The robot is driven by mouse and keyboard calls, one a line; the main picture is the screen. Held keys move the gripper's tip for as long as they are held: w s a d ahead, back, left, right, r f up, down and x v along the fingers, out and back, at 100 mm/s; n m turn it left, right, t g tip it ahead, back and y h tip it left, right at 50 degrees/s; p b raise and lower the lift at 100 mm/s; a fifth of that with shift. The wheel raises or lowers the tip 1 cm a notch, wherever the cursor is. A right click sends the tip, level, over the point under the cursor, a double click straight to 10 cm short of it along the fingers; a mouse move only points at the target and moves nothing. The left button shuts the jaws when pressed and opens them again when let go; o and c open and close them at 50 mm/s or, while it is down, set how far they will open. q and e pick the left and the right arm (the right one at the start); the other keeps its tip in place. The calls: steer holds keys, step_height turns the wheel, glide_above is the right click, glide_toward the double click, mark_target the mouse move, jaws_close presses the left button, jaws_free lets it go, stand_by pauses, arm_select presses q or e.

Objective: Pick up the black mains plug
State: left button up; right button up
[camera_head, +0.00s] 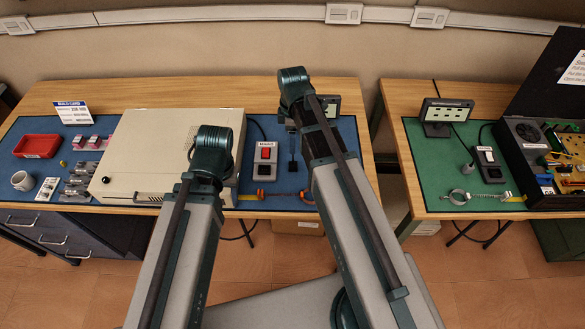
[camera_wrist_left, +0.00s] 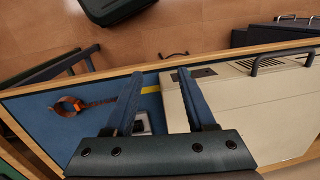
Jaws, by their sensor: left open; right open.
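A small black block that looks like the mains plug (camera_head: 292,168) lies on the blue mat, between the red-switch box and my right arm. It is small, so I cannot be sure of it. My left gripper (camera_wrist_left: 158,78) is open and empty in the left wrist view, above the table's front edge beside the cream case. In the head view my left arm hides it.
The cream case (camera_head: 150,150) stands left of the grey box with a red switch (camera_head: 265,152). An orange ring (camera_wrist_left: 68,106) lies near the table's front edge. A red tray (camera_head: 37,146) and mug (camera_head: 22,181) are at far left. The second table (camera_head: 415,165) stands right, across a gap.

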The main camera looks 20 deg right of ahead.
mark_target(293, 163)
step_height(293, 163, down, 7)
steer(key=b, duration=0.6)
steer(key=shift+s+f, duration=0.1)
steer(key=f+b, duration=0.5)
steer(key=shift+s, duration=0.25)
jaws_close()
steer(key=shift+r, duration=0.2)
